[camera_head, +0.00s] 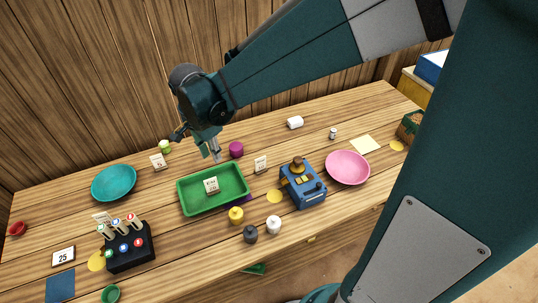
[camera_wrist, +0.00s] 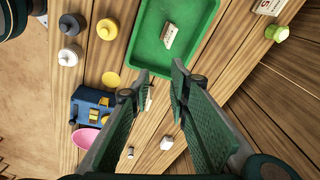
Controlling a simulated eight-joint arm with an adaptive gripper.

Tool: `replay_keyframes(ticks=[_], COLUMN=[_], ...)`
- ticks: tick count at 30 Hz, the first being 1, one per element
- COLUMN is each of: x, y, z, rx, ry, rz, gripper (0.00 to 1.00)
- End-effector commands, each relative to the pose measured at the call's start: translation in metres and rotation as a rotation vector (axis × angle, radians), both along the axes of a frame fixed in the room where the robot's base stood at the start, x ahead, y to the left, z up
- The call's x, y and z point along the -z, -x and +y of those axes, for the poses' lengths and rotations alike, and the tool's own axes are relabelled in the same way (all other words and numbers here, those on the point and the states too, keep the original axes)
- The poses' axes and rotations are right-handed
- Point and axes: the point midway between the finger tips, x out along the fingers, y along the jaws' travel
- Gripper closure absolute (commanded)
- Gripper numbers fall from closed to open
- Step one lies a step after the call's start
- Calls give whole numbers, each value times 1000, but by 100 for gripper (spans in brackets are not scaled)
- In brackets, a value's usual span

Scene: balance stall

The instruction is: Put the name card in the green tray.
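The green tray (camera_head: 187,205) lies near the middle of the table, and its floor also shows at the top of the wrist view (camera_wrist: 150,50). A small white card (camera_head: 211,185) with dark marks is inside the tray; the wrist view shows it too (camera_wrist: 168,35). Similar cards stand just right of the tray (camera_head: 260,164) and behind it to the left (camera_head: 158,161). I cannot read which is the name card. My gripper (camera_head: 213,157) is above the tray's back edge; in the wrist view its fingers (camera_wrist: 160,80) are apart with nothing held between them.
A blue device (camera_head: 305,190) and pink bowl (camera_head: 347,168) are right of the tray, a purple cup (camera_head: 236,149) behind it. Small yellow, grey and white weights (camera_head: 236,215) stand in front. A black rack (camera_head: 130,250) and teal bowl (camera_head: 114,183) are left.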

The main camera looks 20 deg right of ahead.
Motion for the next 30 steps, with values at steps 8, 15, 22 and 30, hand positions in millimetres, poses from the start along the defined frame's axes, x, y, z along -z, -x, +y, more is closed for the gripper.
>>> replay_keyframes(ticks=[8,15,22,30], x=[-34,-57,-76,-92], y=[27,51,76,105], z=[-26,-45,-62,-79], rx=[-188,-352,-503,-679], ry=[4,19,52,106], rz=[-58,-114,-169,-232], gripper=[81,81,81,81])
